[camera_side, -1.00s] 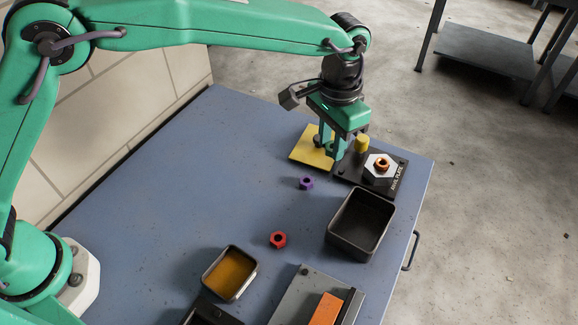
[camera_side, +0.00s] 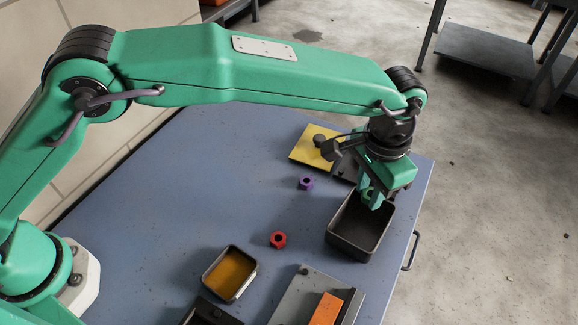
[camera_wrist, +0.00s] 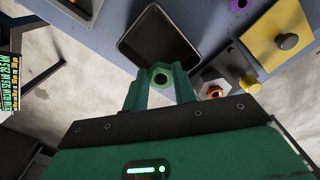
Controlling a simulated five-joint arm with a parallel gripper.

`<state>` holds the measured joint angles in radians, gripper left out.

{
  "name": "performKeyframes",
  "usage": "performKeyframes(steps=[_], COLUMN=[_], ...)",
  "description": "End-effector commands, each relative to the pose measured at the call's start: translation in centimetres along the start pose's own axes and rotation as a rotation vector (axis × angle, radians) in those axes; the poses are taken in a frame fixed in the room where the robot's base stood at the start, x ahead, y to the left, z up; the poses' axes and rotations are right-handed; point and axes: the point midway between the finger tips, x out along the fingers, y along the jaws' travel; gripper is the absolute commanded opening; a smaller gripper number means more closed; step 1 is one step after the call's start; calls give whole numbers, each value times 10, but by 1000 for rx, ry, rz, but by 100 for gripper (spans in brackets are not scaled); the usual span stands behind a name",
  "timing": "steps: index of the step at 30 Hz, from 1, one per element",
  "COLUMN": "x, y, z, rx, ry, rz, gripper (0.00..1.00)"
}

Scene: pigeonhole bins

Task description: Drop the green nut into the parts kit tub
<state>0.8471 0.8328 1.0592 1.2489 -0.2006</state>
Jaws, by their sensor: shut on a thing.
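My gripper (camera_side: 370,199) points down over the far end of the dark open tub (camera_side: 354,248). It is shut on the green nut (camera_wrist: 160,79), which sits between the two fingertips in the wrist view (camera_wrist: 159,76). The nut is largely hidden by the fingers in the side view. The tub also shows in the wrist view (camera_wrist: 128,44), just beyond the fingertips. Its visible floor looks empty. How high the nut is above the tub's rim is hard to tell.
A purple nut (camera_side: 306,182) and a red nut (camera_side: 278,240) lie left of the tub. A yellow plate (camera_side: 305,152) is behind. An orange nut (camera_wrist: 216,92) sits on a dark plate. A yellow-floored tray (camera_side: 230,273) and an orange block (camera_side: 326,309) are in front.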

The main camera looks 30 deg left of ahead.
Motion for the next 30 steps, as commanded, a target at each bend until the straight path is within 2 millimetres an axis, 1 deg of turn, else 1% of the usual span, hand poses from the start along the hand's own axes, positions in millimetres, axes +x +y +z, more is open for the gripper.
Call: performKeyframes(steps=[18,24,30], x=[47,55,58], y=[0,0,0], z=[0,0,0], rx=[0,0,0], ry=[-2,-1,0], rz=[0,0,0], gripper=[4,4,4])
